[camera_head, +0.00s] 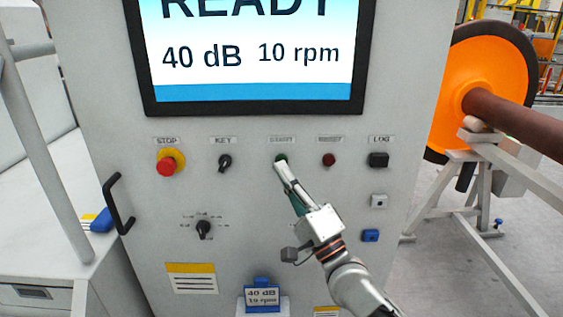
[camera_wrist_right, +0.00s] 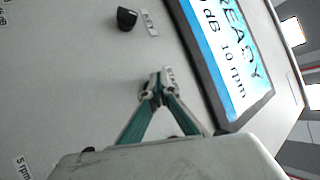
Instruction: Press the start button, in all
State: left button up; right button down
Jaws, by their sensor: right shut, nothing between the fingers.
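The green start button (camera_head: 281,157) sits on the grey panel under a small START label, partly covered by my right gripper's tip. My right gripper (camera_head: 281,168) is shut and empty, its fingertips at or just in front of the button; I cannot tell whether they touch it. In the right wrist view the closed fingertips (camera_wrist_right: 157,84) point at the panel just below a label, and the button is hidden behind them. The screen (camera_head: 255,60) above reads READY, 40 dB and 10 rpm. My left gripper is not in view.
A red stop button (camera_head: 167,164) and a black key switch (camera_head: 225,162) are to the left. A dark red button (camera_head: 328,160) and a black LOG button (camera_head: 378,160) are to the right. A handle (camera_head: 118,204) sticks out at left. An orange wheel (camera_head: 478,88) stands at right.

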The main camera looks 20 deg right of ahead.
jog(key=shift+w, duration=0.1)
jog(key=shift+w+d, duration=0.1)
jog(key=shift+w, duration=0.25)
jog(key=shift+w+d, duration=0.15)
jog(key=shift+w, duration=0.25)
dwell(0.9)
jog(key=shift+s, duration=0.1)
jog(key=shift+s+a+p, duration=0.25)
jog(key=shift+s+p, duration=0.2)
jog(key=shift+s, duration=0.25)
jog(key=shift+s, duration=0.1)
jog(key=s+p, duration=0.1)
jog(key=s, duration=0.1)
jog(key=s+a, duration=0.1)
jog(key=s, duration=0.1)
jog(key=shift+s+a+p, duration=0.2)
jog(key=shift+s+p, duration=0.15)
jog(key=shift+p, duration=0.05)
